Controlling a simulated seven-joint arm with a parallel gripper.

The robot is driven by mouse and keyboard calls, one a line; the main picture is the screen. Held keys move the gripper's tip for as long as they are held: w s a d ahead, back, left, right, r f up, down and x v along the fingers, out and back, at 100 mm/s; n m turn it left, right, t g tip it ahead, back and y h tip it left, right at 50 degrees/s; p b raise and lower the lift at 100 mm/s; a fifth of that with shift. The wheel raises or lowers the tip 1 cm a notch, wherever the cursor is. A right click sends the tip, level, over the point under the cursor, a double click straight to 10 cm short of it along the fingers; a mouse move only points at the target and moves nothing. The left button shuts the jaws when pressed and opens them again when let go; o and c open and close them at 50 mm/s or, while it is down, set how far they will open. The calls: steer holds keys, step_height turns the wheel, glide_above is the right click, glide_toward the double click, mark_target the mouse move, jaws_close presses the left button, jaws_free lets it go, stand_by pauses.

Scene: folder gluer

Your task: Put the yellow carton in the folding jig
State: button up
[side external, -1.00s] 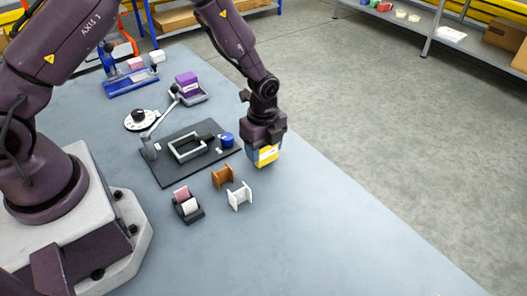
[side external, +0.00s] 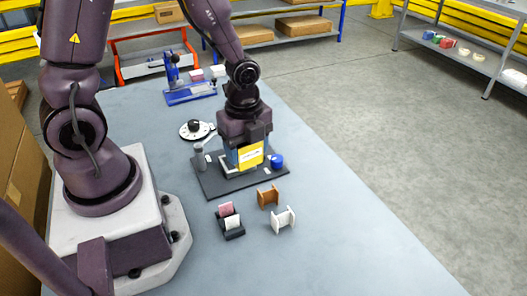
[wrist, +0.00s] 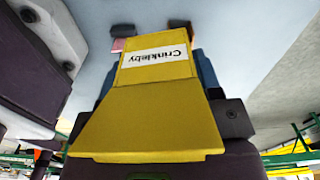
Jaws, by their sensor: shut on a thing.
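The yellow carton (side external: 250,156) has a white label reading "Crinkleby", seen upside down in the wrist view (wrist: 158,100). My gripper (side external: 247,159) is shut on the carton, with its blue fingers at the carton's sides. It holds the carton over the folding jig, a black board (side external: 213,186) with a low light-grey frame (side external: 229,172). The carton and gripper hide most of the frame. I cannot tell whether the carton touches the frame or is inside it.
A blue round knob (side external: 277,161) stands at the board's right. An orange-brown piece (side external: 268,196), a white piece (side external: 283,220) and a black holder (side external: 231,226) sit in front. The right table is clear.

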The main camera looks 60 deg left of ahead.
steer(key=a+f, duration=0.1)
steer(key=a, duration=0.2)
steer(key=a+f, duration=0.2)
steer(key=a, duration=0.1)
steer(key=a+f, duration=0.1)
steer(key=a, duration=0.2)
steer(key=shift+w+a+f, duration=0.2)
steer(key=shift+a+f, duration=0.1)
steer(key=shift+a, duration=0.1)
steer(key=shift+w+a+m, duration=0.15)
steer(key=shift+w+m, duration=0.25)
steer(key=shift+m, duration=0.2)
steer(key=shift+f, duration=2.9)
steer(key=shift+f, duration=0.1)
steer(key=o, duration=0.9)
steer(key=shift+o, duration=0.3)
step_height(320, 180, up, 10)
